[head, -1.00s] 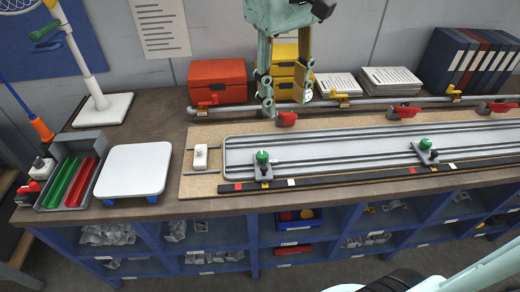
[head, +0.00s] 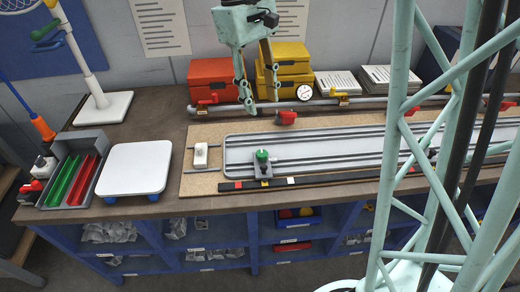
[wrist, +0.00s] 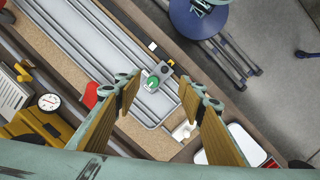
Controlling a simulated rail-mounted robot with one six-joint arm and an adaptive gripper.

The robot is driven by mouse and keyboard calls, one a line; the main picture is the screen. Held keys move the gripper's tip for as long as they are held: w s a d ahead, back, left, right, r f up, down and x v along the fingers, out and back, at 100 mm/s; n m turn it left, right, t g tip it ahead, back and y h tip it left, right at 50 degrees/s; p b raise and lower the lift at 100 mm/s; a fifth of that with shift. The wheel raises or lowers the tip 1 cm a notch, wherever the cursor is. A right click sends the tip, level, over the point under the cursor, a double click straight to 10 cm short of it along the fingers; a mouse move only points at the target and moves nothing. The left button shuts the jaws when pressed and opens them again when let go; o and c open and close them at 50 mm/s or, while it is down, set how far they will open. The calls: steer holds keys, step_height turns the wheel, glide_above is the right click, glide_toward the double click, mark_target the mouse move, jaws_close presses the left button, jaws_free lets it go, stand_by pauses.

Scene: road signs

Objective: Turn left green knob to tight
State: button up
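The left green knob (head: 262,156) sits on a grey clamp block at the left end of the grey slotted track (head: 320,150). In the wrist view the green knob (wrist: 152,82) shows between my two fingers, farther off than the fingertips. My gripper (head: 261,108) is open and empty, pointing down above the back edge of the track, behind the knob and apart from it. In the wrist view my gripper (wrist: 156,84) has its wooden-looking fingers wide apart. The right green knob is hidden behind my body lattice in the head view.
A red box (head: 216,80), yellow boxes (head: 288,58) and a gauge (head: 304,92) stand behind. A white switch block (head: 200,154) lies left of the track.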

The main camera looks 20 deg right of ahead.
steer(key=n+g+p, duration=0.1)
steer(key=n+g, duration=0.1)
glide_toward(262, 153)
steer(key=a+v, duration=0.1)
steer(key=v, duration=0.4)
steer(key=shift+a+h, duration=0.15)
steer(key=shift+h, duration=0.25)
steer(key=shift+f, duration=0.15)
steer(key=shift+b+x, duration=0.75)
steer(key=shift+x, duration=6.05)
steer(key=c, duration=0.8)
steer(key=shift+c, duration=0.2)
